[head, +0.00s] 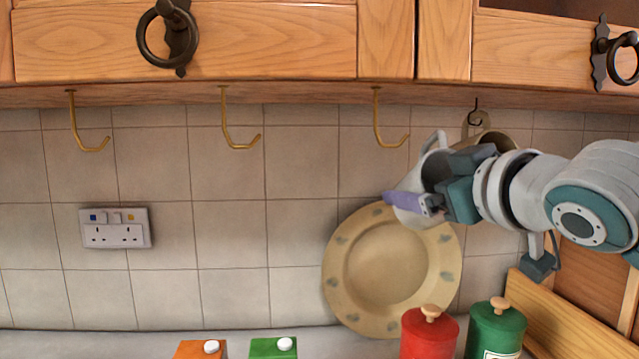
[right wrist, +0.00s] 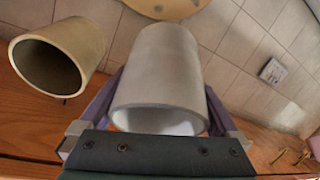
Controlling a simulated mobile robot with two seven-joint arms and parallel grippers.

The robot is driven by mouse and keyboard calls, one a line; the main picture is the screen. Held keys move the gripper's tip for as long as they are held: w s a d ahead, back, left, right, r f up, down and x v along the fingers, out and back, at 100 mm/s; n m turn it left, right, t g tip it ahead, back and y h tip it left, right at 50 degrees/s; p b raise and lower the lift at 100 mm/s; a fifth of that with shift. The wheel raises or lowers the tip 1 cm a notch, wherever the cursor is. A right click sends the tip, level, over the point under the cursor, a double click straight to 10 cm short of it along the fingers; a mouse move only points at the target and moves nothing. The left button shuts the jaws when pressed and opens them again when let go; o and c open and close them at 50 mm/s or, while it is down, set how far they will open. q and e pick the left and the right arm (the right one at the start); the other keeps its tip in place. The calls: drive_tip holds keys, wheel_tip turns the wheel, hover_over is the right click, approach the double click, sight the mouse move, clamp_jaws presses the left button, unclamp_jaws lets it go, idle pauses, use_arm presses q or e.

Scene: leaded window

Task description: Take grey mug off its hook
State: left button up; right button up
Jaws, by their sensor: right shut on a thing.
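The grey mug (head: 415,178) is held in my right gripper (head: 425,198), just right of the third brass hook (head: 378,118) in the head view. Its handle (head: 435,141) sticks up and looks clear of the hook tip, with a small gap. In the right wrist view the grey mug (right wrist: 165,65) sits between the two purple fingers of the gripper (right wrist: 160,100), its open mouth toward the camera. The fingers are shut on its sides. My left gripper is not in view.
A tan mug (right wrist: 60,55) hangs close beside the held mug, partly behind my arm in the head view, under a dark hook (head: 476,108). Two brass hooks (head: 88,125) (head: 238,122) are empty. A plate (head: 365,270) leans below; red (head: 428,338) and green canisters (head: 494,332) stand underneath.

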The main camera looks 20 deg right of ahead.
drive_tip(key=shift+s+d, duration=0.15)
drive_tip(key=shift+d, duration=0.35)
drive_tip(key=shift+s+a, duration=0.15)
drive_tip(key=shift+s, duration=0.1)
drive_tip(key=shift+s+a+f+p, duration=0.1)
drive_tip(key=shift+s+a+p, duration=0.1)
drive_tip(key=shift+s, duration=0.5)
drive_tip(key=shift+s+a+f+p, duration=0.1)
drive_tip(key=shift+s+p, duration=0.15)
drive_tip(key=shift+s, duration=0.4)
drive_tip(key=shift+s+a+p, duration=0.1)
drive_tip(key=shift+s+p, duration=0.1)
drive_tip(key=shift+s, duration=0.5)
drive_tip(key=s+a+f+p, duration=0.1)
drive_tip(key=s+f, duration=0.1)
drive_tip(key=s, duration=0.6)
drive_tip(key=s+a+f+p, duration=0.1)
drive_tip(key=s+a+f, duration=0.1)
drive_tip(key=s, duration=0.6)
drive_tip(key=s+a+f+p, duration=0.2)
drive_tip(key=s+f, duration=0.1)
drive_tip(key=s, duration=0.5)
drive_tip(key=shift+s+a, duration=0.2)
drive_tip(key=shift+a, duration=0.05)
idle(0.7)
